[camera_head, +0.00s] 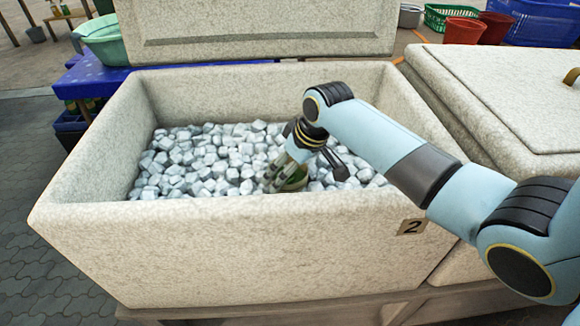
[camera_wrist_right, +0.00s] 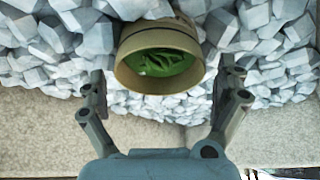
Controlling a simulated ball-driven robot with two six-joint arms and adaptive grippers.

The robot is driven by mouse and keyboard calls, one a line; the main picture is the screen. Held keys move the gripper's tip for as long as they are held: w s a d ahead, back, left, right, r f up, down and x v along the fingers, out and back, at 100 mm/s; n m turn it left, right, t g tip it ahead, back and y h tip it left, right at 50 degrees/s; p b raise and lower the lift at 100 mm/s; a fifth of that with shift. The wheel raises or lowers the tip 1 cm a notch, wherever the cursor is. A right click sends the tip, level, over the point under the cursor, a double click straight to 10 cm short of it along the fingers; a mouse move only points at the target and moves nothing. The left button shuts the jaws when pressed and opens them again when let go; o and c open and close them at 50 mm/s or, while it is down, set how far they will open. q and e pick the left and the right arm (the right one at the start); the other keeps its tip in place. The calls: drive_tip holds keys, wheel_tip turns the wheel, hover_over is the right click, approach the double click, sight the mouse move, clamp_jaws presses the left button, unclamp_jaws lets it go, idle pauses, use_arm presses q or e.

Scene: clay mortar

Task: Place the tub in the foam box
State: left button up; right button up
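The tub (camera_wrist_right: 160,76) is tan with green contents and sits on the ice in the wrist view, its mouth towards the camera. In the head view a green and tan part of it (camera_head: 293,181) shows between my right gripper's fingers. My right gripper (camera_head: 300,178) reaches down into the foam box (camera_head: 235,245). In the wrist view its fingers (camera_wrist_right: 162,78) are spread either side of the tub, with gaps showing. The foam box is pale, speckled, marked 2, and filled with grey-white ice cubes. My left gripper is not in view.
The box's lid (camera_head: 260,25) stands upright behind it. A closed foam box (camera_head: 500,90) stands to the right. Behind are a green basin (camera_head: 105,40) on a blue surface, red buckets (camera_head: 463,30) and a blue crate (camera_head: 540,22). Ice at the box's left is clear.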

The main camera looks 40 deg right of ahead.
drive_tip(key=p+v, duration=0.1)
drive_tip(key=v, duration=1.1)
drive_tip(key=shift+p, duration=0.4)
